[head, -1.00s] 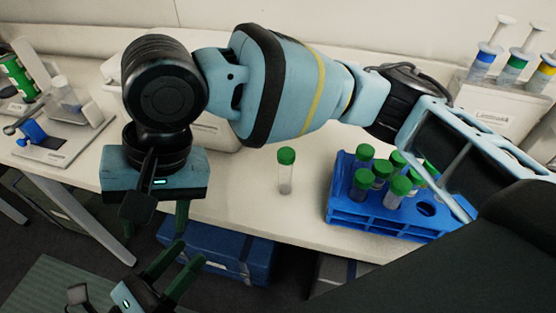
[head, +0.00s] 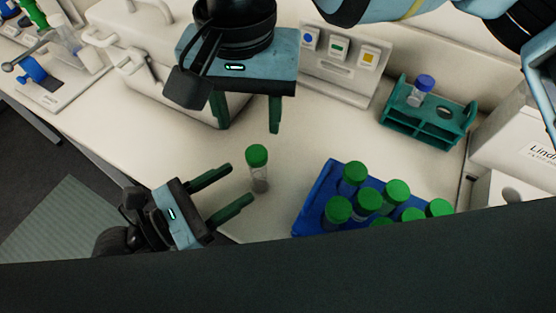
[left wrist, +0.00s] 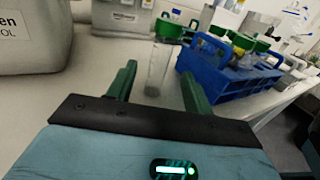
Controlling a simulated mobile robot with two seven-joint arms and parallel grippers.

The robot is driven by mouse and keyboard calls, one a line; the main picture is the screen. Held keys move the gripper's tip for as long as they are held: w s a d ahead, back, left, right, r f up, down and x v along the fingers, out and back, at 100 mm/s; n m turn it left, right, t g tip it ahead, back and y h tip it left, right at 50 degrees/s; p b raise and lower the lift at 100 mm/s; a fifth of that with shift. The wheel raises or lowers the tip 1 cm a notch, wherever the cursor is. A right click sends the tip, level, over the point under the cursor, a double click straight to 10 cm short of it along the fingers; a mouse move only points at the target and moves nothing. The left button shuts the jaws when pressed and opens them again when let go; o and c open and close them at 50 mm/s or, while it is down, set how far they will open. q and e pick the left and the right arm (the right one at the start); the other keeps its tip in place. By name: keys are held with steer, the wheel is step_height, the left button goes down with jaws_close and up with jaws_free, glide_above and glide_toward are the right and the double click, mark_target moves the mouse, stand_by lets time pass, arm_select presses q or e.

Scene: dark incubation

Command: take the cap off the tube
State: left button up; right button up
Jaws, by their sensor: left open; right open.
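A clear tube (head: 260,182) with a green cap (head: 257,155) stands upright and alone on the white bench in the head view. My left gripper (head: 238,186) is open, its green fingers pointing at the tube from the left, close to it. In the left wrist view the same tube (left wrist: 158,68) stands ahead of the open fingers (left wrist: 160,88). I cannot tell whether it is between the fingertips. My right gripper (head: 246,115) is open and empty above and behind the cap, with its fingers pointing down.
A blue rack (head: 318,197) with several green-capped tubes stands right of the lone tube. A teal rack (head: 425,131) with a blue-capped tube is at the back right. A white box with coloured labels (head: 345,60) stands behind. Bare bench lies between.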

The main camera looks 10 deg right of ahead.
mark_target(259, 172)
arm_select(q)
steer(key=shift+w+d, duration=0.1)
steer(key=shift+d, duration=0.1)
steer(key=shift+x, duration=3.85)
steer(key=shift+r, duration=0.1)
jaws_close()
